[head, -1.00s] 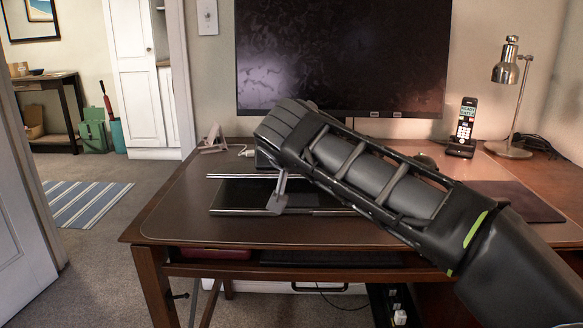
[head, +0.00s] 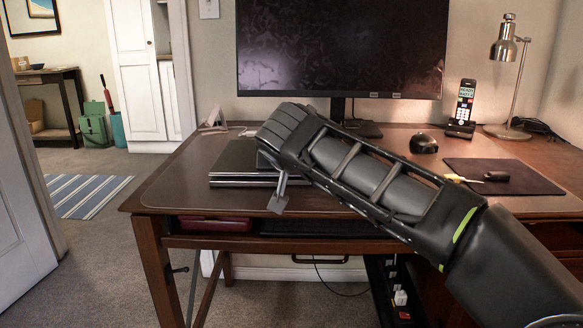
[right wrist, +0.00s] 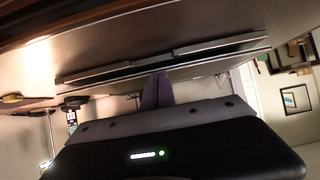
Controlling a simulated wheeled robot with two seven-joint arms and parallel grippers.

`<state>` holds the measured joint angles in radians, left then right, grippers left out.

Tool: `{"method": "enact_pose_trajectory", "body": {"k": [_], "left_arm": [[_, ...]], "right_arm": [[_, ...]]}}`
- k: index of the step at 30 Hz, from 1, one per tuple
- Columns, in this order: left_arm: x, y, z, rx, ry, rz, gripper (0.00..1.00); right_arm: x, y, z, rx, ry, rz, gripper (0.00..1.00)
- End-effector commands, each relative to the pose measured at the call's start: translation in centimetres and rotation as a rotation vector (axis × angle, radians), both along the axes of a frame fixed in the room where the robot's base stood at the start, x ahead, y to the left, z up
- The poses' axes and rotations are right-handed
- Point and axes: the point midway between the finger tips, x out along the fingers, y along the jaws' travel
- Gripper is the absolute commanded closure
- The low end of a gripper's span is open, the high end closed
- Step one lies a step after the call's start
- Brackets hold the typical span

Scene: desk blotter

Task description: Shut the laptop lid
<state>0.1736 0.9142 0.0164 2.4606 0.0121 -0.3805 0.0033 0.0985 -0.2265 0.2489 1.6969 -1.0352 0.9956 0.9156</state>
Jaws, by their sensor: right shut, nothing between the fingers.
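The dark laptop (head: 232,163) lies on the left part of the desk, its lid down nearly flat over the base. Two thin light edges show at its front, close together. In the right wrist view, which is upside down, the laptop (right wrist: 215,62) shows as two thin slabs with a narrow dark gap. My right gripper (head: 277,203) is shut and empty at the front of the laptop and hides its right part. Its fingers (right wrist: 157,76) reach the laptop's edge in the right wrist view; whether they touch is unclear. My left gripper is not in view.
A monitor (head: 340,45) stands behind. The desk (head: 165,190) is bare left of the laptop.

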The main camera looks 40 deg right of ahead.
Motion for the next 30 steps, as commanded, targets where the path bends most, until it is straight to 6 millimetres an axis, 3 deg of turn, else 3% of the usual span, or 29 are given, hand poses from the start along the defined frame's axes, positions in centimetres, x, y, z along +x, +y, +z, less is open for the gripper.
{"method": "enact_pose_trajectory", "body": {"k": [18, 30], "left_arm": [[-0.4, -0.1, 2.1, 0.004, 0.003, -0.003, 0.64], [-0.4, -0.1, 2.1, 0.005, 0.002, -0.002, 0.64]], "right_arm": [[-5.1, 3.7, 4.1, 0.000, 0.000, 0.000, 1.00], [-5.3, 3.9, 4.3, 0.000, 0.000, 0.000, 1.00]]}}
